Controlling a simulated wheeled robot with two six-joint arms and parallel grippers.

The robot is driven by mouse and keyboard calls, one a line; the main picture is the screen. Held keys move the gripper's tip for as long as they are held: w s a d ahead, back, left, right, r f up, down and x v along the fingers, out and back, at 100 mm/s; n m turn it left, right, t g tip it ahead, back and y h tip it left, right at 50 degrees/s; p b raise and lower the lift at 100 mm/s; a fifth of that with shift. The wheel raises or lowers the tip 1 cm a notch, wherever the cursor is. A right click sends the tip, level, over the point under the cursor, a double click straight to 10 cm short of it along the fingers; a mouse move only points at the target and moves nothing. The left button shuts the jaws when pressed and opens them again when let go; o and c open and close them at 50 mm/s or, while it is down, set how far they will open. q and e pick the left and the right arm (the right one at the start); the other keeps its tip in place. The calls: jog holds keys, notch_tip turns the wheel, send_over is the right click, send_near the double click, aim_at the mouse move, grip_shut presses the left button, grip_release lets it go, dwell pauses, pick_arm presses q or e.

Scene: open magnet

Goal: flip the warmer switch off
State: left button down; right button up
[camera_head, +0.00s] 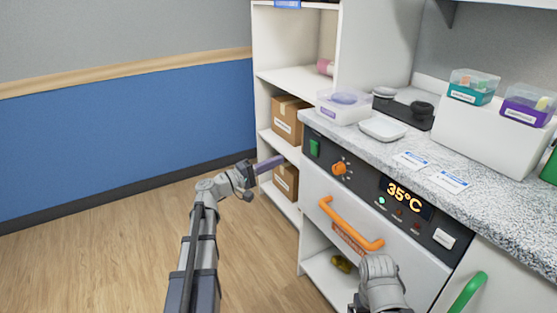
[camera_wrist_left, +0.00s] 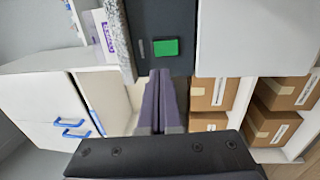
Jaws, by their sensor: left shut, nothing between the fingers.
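The warmer (camera_head: 350,205) is built in under the counter, with a dark control panel across its top. Its green switch (camera_head: 314,147) sits at the panel's left end. The switch also shows in the left wrist view (camera_wrist_left: 166,48), just beyond the fingertips. An orange knob (camera_head: 340,169) and a lit display (camera_head: 405,197) reading 35°C are further right. My left gripper (camera_head: 271,163) is shut and empty, left of the switch and apart from it. Its purple fingers (camera_wrist_left: 160,78) lie together in the left wrist view, pointing toward the switch. My right gripper's fingers do not show.
An orange handle (camera_head: 350,224) juts out below the panel. Open shelves with cardboard boxes (camera_head: 287,118) stand left of the warmer. The counter (camera_head: 378,148) above holds a clear tub (camera_head: 343,105) and a white dish (camera_head: 382,128). The floor at left is clear.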

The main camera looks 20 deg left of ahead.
pick_arm(q)
jog(key=p+x, duration=0.1)
jog(key=x, duration=1)
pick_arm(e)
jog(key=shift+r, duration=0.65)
pick_arm(q)
jog(key=shift+w+d+r+p, duration=0.15)
jog(key=shift+w+r+p, duration=0.05)
jog(key=shift+w+p, duration=0.1)
jog(key=shift+s, duration=0.1)
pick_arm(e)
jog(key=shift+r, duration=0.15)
pick_arm(q)
jog(key=shift+s+a, duration=0.25)
jog(key=shift+s, duration=0.25)
jog(key=p, duration=0.2)
send_near(312, 145)
jog(key=s+a+r, duration=0.2)
jog(key=s+a, duration=0.2)
jog(key=s, duration=0.1)
jog(key=shift+s+r, duration=0.3)
jog(key=shift+r, duration=0.05)
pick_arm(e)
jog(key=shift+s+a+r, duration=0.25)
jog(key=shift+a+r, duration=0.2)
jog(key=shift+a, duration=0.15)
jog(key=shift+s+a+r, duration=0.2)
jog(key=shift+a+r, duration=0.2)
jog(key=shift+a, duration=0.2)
